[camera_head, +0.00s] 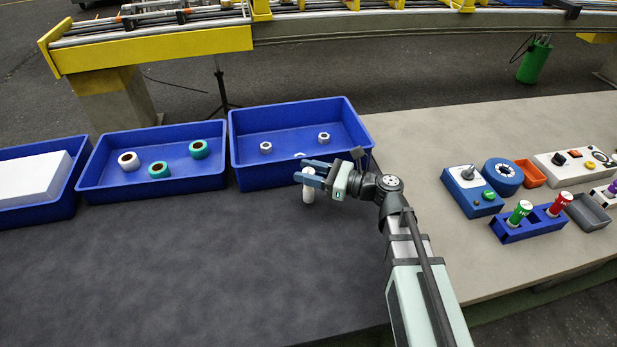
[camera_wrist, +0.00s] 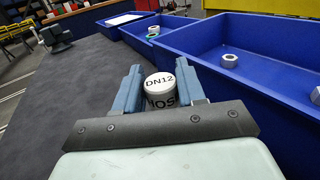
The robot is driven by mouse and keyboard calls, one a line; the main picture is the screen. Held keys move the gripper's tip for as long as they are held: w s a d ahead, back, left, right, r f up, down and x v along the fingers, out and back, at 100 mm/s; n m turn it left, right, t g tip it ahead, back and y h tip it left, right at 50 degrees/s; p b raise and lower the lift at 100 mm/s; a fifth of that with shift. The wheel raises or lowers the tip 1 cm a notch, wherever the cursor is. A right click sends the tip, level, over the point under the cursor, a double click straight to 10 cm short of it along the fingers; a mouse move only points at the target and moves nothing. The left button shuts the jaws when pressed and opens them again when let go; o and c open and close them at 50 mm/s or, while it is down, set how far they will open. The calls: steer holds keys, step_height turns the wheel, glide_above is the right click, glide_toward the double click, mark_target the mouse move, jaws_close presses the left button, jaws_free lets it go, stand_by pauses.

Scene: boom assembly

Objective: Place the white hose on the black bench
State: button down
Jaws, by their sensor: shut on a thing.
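The white hose (camera_head: 309,196) is a small upright white cylinder. Its round top, printed "DN12", shows in the wrist view (camera_wrist: 160,82). My gripper (camera_head: 312,173) is shut on it, with one blue finger on each side, as the wrist view also shows (camera_wrist: 158,72). The hose is over the black bench (camera_head: 170,275), just in front of the right blue tray. I cannot tell whether its lower end touches the bench.
The right blue tray (camera_head: 236,165) holds several small grey-white ring parts. The middle blue tray (camera_head: 85,180) holds two green rolls and a white one. A white box (camera_head: 30,178) lies in the left tray.

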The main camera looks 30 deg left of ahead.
steer(key=shift+f, duration=1)
steer(key=shift+f, duration=0.1)
steer(key=c, duration=0.7)
jaws_free()
steer(key=shift+o, duration=0.2)
steer(key=v, duration=1.2)
